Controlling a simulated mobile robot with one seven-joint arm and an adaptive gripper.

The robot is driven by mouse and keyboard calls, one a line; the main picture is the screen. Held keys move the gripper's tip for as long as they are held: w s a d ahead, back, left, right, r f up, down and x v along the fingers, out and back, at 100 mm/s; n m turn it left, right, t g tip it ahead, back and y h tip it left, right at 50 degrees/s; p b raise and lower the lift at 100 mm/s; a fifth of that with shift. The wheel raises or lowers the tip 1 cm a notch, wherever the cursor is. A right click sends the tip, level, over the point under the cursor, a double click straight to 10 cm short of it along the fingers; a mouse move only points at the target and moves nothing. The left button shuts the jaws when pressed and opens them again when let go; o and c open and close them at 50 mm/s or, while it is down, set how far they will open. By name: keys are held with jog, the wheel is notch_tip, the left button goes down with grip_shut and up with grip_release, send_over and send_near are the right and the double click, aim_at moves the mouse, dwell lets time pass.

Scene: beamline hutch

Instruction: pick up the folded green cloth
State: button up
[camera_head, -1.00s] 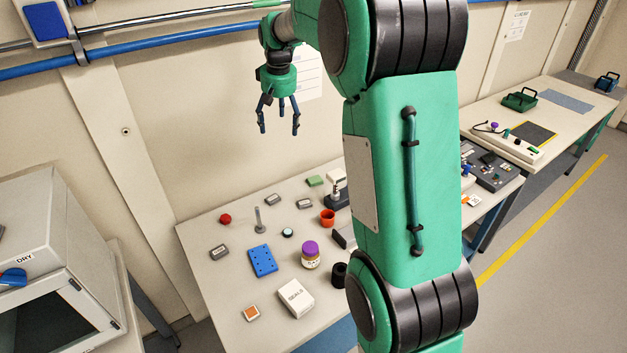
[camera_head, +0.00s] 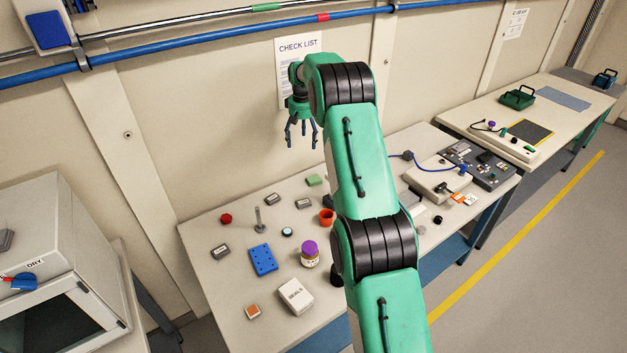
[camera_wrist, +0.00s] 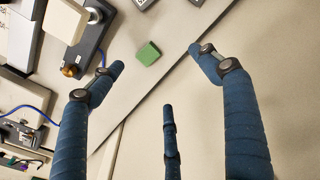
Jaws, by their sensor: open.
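The folded green cloth (camera_head: 314,180) is a small flat green block at the back edge of the near table, close to the wall. In the wrist view the cloth (camera_wrist: 148,54) lies on the table near its edge, beyond my fingertips and between the left and right fingers. My gripper (camera_head: 301,143) hangs above the back of the table, fingers down, a little above and to the left of the cloth. In the wrist view my gripper (camera_wrist: 167,85) has its blue fingers spread, with nothing between them.
An orange cup (camera_head: 327,217), a purple-lidded jar (camera_head: 310,254), a blue perforated block (camera_head: 263,260), a white box (camera_head: 296,295) and small grey blocks share the table (camera_head: 230,310). A metal-and-black device (camera_wrist: 85,35) stands beside the cloth. The wall is close behind.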

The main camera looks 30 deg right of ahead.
jog(key=p, duration=0.1)
send_over(314, 178)
notch_tip(314, 178, down, 10)
jog(key=shift+a+f+g, duration=0.15)
jog(key=shift+f+g, duration=0.05)
jog(key=shift+g, duration=0.1)
jog(key=shift+f, duration=4.3)
jog(key=shift+f+b, duration=0.55)
jog(key=shift+f, duration=2.05)
jog(key=shift+c, duration=0.6)
jog(key=c, duration=0.9)
